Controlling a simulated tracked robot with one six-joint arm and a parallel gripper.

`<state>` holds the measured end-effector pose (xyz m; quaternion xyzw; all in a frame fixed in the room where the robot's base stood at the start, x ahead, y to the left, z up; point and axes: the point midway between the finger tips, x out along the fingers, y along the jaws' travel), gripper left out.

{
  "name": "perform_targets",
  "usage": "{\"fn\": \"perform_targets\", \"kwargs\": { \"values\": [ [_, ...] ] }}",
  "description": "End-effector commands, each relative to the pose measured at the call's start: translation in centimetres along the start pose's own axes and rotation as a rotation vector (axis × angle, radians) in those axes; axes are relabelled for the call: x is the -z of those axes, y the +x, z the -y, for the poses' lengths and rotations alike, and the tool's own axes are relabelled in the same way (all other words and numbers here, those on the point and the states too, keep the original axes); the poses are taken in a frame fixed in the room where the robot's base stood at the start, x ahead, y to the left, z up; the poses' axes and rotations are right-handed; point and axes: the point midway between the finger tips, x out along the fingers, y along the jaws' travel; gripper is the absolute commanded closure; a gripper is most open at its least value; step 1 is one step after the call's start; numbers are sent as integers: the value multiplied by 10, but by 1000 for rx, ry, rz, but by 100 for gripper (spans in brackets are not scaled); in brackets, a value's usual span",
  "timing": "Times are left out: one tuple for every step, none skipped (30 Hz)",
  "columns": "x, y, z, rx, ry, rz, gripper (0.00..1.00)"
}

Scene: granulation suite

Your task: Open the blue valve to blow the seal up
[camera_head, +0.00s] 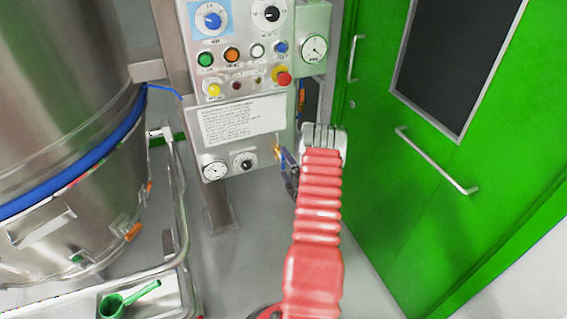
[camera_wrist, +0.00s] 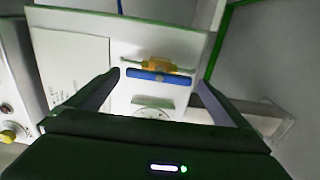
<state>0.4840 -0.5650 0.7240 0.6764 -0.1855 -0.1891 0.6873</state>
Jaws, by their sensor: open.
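The blue valve handle (camera_wrist: 158,76) lies crosswise between my fingertips in the wrist view, over a yellow-orange valve body (camera_wrist: 160,65) on the panel. In the head view the yellow valve body (camera_head: 278,152) shows at the panel's lower right edge, and my gripper partly hides the handle. My gripper (camera_head: 288,168) is at the valve, coming from the right. In the wrist view my gripper (camera_wrist: 158,79) is open, with one finger beyond each end of the handle. I cannot tell whether either finger touches it.
The control panel (camera_head: 240,122) carries dials, buttons and a red emergency stop (camera_head: 284,79). A steel vessel (camera_head: 60,80) with a blue band (camera_head: 80,170) stands left. A green scoop (camera_head: 125,300) lies on a tray. Green doors (camera_head: 440,130) stand right. Floor between is clear.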

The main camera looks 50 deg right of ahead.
Motion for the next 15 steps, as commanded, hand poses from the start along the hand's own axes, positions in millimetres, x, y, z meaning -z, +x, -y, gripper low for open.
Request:
{"fn": "perform_targets", "kwargs": {
  "values": [
    [-1, -10, 1, 2, 2, 1, 0],
    [-1, -16, 1, 3, 2, 2, 0],
    [-1, -22, 1, 2, 2, 2, 0],
    [-1, -28, 1, 3, 2, 2, 0],
    [-1, -33, 1, 3, 1, 2, 0],
    [-1, -40, 1, 3, 2, 1, 0],
    [-1, -45, 1, 2, 2, 1, 0],
    [-1, -51, 1, 3, 2, 2, 0],
    [-1, -58, 1, 3, 1, 2, 0],
    [-1, -63, 1, 2, 1, 2, 0],
    [-1, -68, 2, 4, 2, 1, 0],
    [-1, -75, 1, 3, 2, 2, 0],
    [-1, -80, 1, 3, 2, 2, 0],
    [-1, -84, 2, 3, 2, 2, 0],
    [-1, -89, 2, 3, 1, 1, 0]
  ]
}}
